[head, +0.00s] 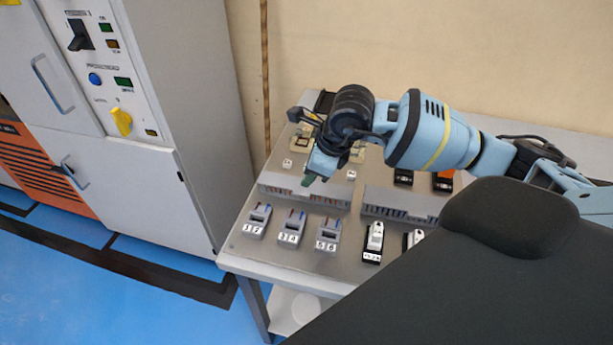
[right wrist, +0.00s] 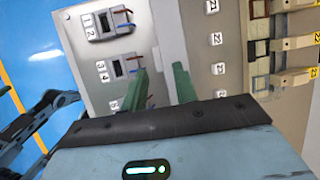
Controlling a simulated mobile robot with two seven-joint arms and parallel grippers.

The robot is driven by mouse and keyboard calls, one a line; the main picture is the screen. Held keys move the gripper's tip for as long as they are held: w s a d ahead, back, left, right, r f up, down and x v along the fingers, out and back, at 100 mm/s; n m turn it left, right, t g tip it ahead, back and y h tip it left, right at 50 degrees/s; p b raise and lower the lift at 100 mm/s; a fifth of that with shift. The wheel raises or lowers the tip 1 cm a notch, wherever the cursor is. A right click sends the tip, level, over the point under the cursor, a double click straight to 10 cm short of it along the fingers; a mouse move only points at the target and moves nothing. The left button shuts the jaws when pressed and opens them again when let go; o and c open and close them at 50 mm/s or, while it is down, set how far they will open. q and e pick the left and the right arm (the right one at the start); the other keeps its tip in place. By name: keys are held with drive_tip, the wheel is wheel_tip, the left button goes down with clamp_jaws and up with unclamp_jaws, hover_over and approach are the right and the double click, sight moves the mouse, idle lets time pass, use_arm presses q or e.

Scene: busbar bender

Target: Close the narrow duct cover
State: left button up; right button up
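Two grey slotted ducts lie across the panel in the head view, a left one (head: 330,199) and a right one (head: 400,205). I cannot make out a separate narrow cover or tell its position. My right gripper (head: 312,180) is low over the left duct's rear side, fingers pointing down. In the right wrist view its two green fingers (right wrist: 159,88) are apart with no object visibly held. A grey duct strip (right wrist: 168,40) runs up between and beyond them. Whether the fingers touch it is unclear. My left gripper does not show clearly.
Grey terminal blocks (head: 257,221) with number labels stand in front of the ducts, with black-and-white devices (head: 374,242) to their right. Orange and black devices (head: 443,181) stand behind the right duct. A grey cabinet (head: 130,170) stands left of the table; a wall is behind.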

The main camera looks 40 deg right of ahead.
drive_tip(key=shift+v, duration=2.05)
